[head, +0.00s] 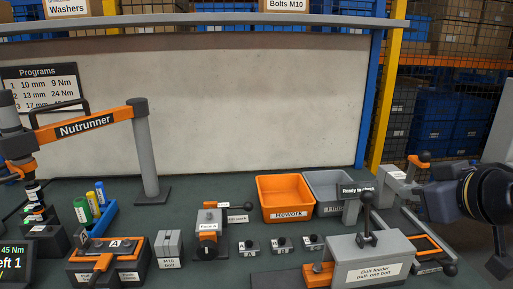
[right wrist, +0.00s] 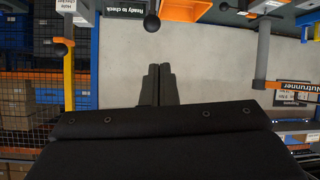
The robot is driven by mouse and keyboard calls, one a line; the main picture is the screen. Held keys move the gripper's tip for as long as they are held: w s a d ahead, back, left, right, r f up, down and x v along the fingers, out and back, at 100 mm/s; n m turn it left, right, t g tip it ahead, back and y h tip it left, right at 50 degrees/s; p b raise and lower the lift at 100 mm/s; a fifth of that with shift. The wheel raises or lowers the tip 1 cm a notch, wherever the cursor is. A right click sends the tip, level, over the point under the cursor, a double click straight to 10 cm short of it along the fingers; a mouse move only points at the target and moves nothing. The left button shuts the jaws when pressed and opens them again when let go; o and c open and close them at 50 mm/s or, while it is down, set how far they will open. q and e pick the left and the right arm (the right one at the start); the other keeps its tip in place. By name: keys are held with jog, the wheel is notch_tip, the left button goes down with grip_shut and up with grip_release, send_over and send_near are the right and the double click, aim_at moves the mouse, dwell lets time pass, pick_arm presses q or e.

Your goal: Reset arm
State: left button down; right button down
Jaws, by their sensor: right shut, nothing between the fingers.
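My right arm (head: 482,195) comes in at the right edge of the head view, above the right end of the bench. Its fingers cannot be made out clearly there. In the right wrist view my right gripper (right wrist: 158,85) shows its two dark fingers side by side, closed together with nothing between them. The pale back wall fills the view beyond them. My left gripper is not in view.
Near my right arm are the grey bolt feeder (head: 372,262) with its upright lever, and an orange-and-grey fixture (head: 420,240). An orange rework bin (head: 285,198) and grey bin (head: 330,184) stand behind. A nutrunner (head: 85,127) hangs left.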

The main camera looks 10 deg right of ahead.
jog(key=s+a+f+m+g+y, duration=0.1)
jog(key=s+a+f+g, duration=0.15)
jog(key=a+f, duration=0.45)
jog(key=s+a+f+m+g+y, duration=0.1)
jog(key=s+a+f+g+y, duration=0.2)
jog(key=f, duration=0.8)
jog(key=s+a+f+m+g, duration=0.1)
jog(key=s+a+f, duration=0.4)
jog(key=f, duration=0.4)
notch_tip(320, 180, up, 13)
jog(key=p, duration=1.3)
jog(key=shift+w+d, duration=0.25)
jog(key=shift+w, duration=0.1)
